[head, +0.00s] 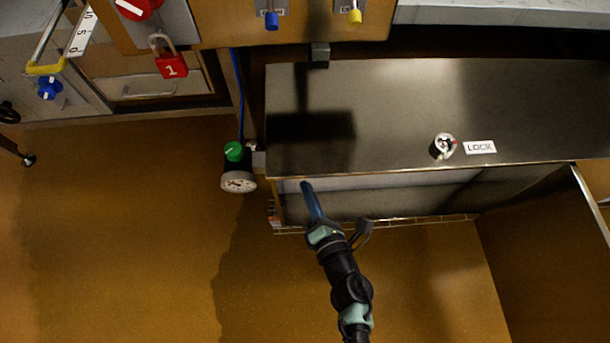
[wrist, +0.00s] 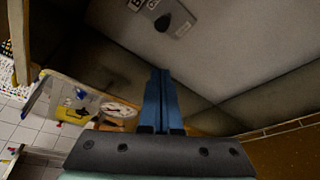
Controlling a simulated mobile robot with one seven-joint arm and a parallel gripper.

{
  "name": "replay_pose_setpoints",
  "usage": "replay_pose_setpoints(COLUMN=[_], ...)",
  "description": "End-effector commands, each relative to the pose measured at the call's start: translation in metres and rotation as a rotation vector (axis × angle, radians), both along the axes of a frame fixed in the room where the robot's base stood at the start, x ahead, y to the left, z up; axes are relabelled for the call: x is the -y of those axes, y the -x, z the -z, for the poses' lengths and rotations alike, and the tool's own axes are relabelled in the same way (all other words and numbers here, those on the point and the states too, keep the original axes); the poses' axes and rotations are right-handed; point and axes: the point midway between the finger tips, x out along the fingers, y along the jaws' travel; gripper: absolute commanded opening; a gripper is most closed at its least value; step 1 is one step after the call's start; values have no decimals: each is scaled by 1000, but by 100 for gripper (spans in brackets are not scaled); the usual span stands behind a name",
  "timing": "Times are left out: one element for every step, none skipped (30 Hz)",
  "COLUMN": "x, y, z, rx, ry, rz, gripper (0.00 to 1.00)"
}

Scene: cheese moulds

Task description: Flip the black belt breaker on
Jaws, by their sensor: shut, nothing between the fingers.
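My gripper (head: 306,185) is shut and empty, its blue fingers together, at the left part of the open cabinet's mouth. The fingers (wrist: 160,74) also show in the wrist view, pointing towards a pale grey panel (wrist: 240,60). Near the top of that panel is a small grey plate (wrist: 167,8) with partly cut-off lettering and a dark part (wrist: 181,23) at its lower end. This may be the black belt breaker, but I cannot read the label or tell its position. The fingertips look apart from it. In the head view the cabinet top hides the breaker.
The metal cabinet (head: 400,110) has a lock knob (head: 444,146) beside a LOCK label (head: 480,147). Its open door (head: 550,250) stands at the right. A gauge (head: 238,182) with a green knob is left of the opening. A red padlock (head: 170,62) hangs at upper left. Floor is clear at left.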

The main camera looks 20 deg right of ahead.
Motion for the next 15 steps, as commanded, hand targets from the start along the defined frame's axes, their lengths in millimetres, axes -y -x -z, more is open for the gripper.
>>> replay_pose_setpoints(x=[0,0,0,0,0,0,0,0,-1,-1,-1,-1,-1,-1,-1], y=[12,17,24,28,32,37,40,43,45,47,48,49,50,50,51], z=[-2,-3,-4,-5,-5,-6,-6,-7,-7,-8,-8,-8,-8,-8,-8], rx=[-3,-2,-2,-1,-2,-2,-1,-1,0,0,1,1,1,1,1], ry=[-1,-1,0,0,-2,-2,-1,-1,0,0,0,0,0,-1,-1], rz=[1,2,0,1,1,1,1,-1,-1,-1,-2,-2,-2,-2,-2], gripper=[0,0,0,0,0,0,0,0,0,0,0,0,0,0,0])
